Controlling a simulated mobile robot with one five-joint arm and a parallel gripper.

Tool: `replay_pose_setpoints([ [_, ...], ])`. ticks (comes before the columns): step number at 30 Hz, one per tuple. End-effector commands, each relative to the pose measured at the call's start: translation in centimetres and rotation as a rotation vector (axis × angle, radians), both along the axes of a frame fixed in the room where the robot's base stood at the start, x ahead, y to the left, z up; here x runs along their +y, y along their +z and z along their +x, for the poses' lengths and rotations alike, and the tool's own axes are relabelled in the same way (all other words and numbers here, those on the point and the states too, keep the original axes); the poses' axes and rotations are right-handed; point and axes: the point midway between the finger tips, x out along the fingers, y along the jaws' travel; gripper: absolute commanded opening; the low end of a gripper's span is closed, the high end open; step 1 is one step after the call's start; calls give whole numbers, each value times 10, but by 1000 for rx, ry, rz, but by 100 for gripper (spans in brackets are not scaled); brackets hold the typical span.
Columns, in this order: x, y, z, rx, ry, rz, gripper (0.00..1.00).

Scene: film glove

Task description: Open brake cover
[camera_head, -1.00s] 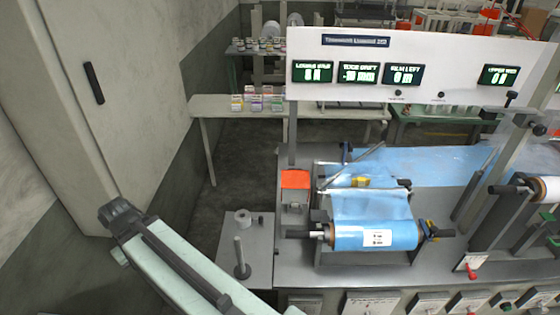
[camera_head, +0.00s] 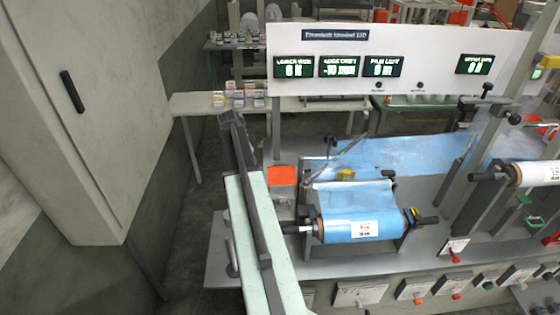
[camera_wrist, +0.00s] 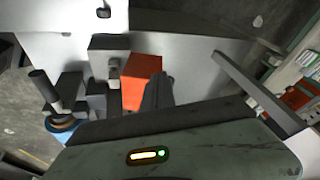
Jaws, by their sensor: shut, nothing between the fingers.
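The brake cover looks to be the orange-red plate (camera_head: 282,176) on a grey housing at the left end of the film bench, left of the blue film roll (camera_head: 350,228). It appears to lie flat over the housing. My gripper (camera_head: 231,122) is shut and empty, left of the cover in the head view and apart from it in that picture. In the wrist view the orange cover (camera_wrist: 139,82) is just beyond my dark fingers (camera_wrist: 158,88), which hide part of its right side. I cannot tell whether they touch it.
A white display panel (camera_head: 410,50) stands behind the bench. Grey blocks (camera_wrist: 108,55) sit beside the cover in the wrist view. A pale cabinet (camera_head: 70,110) stands on the left.

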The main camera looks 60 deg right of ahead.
Motion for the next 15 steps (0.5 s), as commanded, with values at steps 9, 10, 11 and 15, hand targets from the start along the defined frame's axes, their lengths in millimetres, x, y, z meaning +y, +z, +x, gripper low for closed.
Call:
replay_pose_setpoints([
  [9,-80,8,-49,-75,-291,-65,0],
  [10,-80,7,-49,-76,-291,-64,0],
  [11,-80,6,-49,-75,-290,-64,0],
  [15,-84,-6,-49,-75,-289,-64,0],
])
